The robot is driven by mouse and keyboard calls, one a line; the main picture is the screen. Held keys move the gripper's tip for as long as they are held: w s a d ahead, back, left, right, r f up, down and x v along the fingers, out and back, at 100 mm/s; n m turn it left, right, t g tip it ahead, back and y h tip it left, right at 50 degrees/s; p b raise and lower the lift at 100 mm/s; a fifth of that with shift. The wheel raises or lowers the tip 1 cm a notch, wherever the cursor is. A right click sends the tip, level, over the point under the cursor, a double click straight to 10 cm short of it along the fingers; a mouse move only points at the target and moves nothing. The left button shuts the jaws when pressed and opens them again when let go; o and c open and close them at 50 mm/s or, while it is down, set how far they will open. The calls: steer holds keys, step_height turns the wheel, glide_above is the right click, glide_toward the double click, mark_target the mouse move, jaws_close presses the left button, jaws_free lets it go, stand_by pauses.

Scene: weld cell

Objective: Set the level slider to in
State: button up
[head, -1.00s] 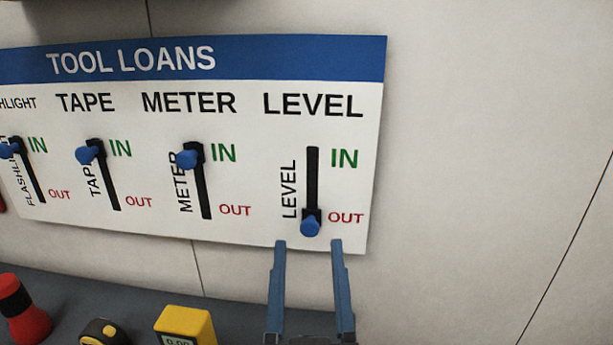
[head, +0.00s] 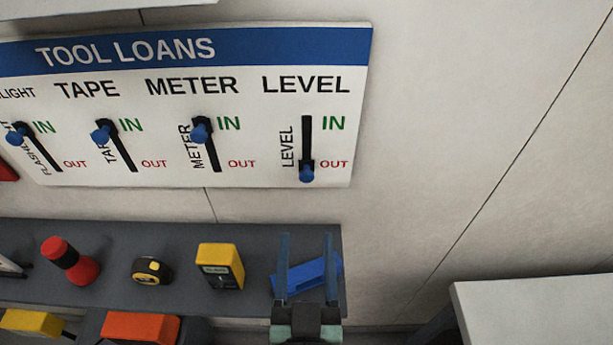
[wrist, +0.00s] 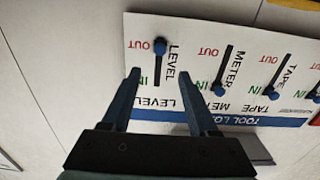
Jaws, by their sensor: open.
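The level slider (head: 306,173) is a blue knob on a black vertical slot at the right end of the TOOL LOANS board (head: 260,178). It sits at the bottom of the slot, beside the red OUT; the green IN is by the top. My gripper (head: 306,237) is open and empty, and in the head view its fingertips show below the knob, apart from it. The wrist view is upside down: the level knob (wrist: 160,46) shows beyond and between the open fingertips of my gripper (wrist: 159,73), near OUT.
The meter slider (head: 201,132), tape slider (head: 102,134) and flashlight slider stand at IN. A grey shelf (head: 110,292) below holds a flashlight (head: 70,262), tape (head: 151,270), yellow meter (head: 220,265) and blue level (head: 312,273). A pale table (head: 540,305) stands right. The wall right of the board is bare.

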mark_target(307, 178)
steer(key=w+p, duration=0.3)
steer(key=w, duration=0.7)
steer(key=shift+w+r+p, duration=0.15)
steer(key=shift+w+p, duration=0.05)
steer(key=shift+p, duration=0.2)
steer(key=shift+w, duration=0.65)
jaws_close()
stand_by(0.4)
